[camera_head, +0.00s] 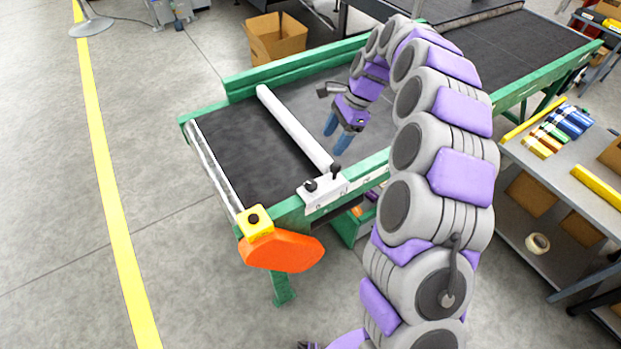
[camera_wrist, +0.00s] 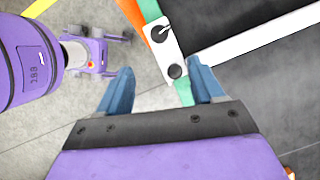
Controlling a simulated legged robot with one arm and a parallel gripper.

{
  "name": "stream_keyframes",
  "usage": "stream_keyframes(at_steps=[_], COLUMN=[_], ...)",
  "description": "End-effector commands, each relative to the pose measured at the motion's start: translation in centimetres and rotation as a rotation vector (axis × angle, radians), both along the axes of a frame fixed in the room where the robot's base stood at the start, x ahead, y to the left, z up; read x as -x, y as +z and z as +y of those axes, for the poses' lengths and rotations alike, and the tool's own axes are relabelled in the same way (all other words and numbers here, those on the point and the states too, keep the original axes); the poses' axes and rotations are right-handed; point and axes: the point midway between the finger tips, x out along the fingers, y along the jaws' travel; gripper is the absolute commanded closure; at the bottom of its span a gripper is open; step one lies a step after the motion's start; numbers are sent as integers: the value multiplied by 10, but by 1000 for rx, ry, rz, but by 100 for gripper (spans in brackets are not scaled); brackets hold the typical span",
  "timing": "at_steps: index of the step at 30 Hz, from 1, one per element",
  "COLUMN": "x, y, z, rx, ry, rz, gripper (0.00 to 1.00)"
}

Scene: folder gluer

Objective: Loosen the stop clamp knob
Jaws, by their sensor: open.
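A white clamp block (camera_head: 323,192) sits on the table's green near rail, at the end of a long white stop bar (camera_head: 292,125). It carries two black knobs, one at the left (camera_head: 310,185) and one by the bar's end (camera_head: 336,169); I cannot tell which one is the clamp knob. In the wrist view a round black knob (camera_wrist: 175,71) and a second black one (camera_wrist: 168,33) with a light pointer show on the block, beyond and between my fingertips. My gripper (camera_head: 337,133) is open and empty, with blue fingers, above the dark bed to the bar's right, apart from the knobs.
An orange paddle-shaped part (camera_head: 283,252) and a yellow box with a black button (camera_head: 256,222) are at the table's near left corner. A metal roller (camera_head: 214,168) runs along the left end. A shelf cart (camera_head: 570,180) stands at right. The floor at left is clear.

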Motion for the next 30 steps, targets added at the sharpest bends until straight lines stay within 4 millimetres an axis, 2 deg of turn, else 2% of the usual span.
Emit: stream_keyframes(at_steps=[5, 15, 24, 30], x=[2, 11, 17, 21], y=[-18, -81, -132, -153], z=[3, 33, 49, 57], rx=[-3, 5, -2, 0], ry=[-6, 0, -3, -1], rz=[3, 6, 2, 2], gripper=[33, 33, 33, 33])
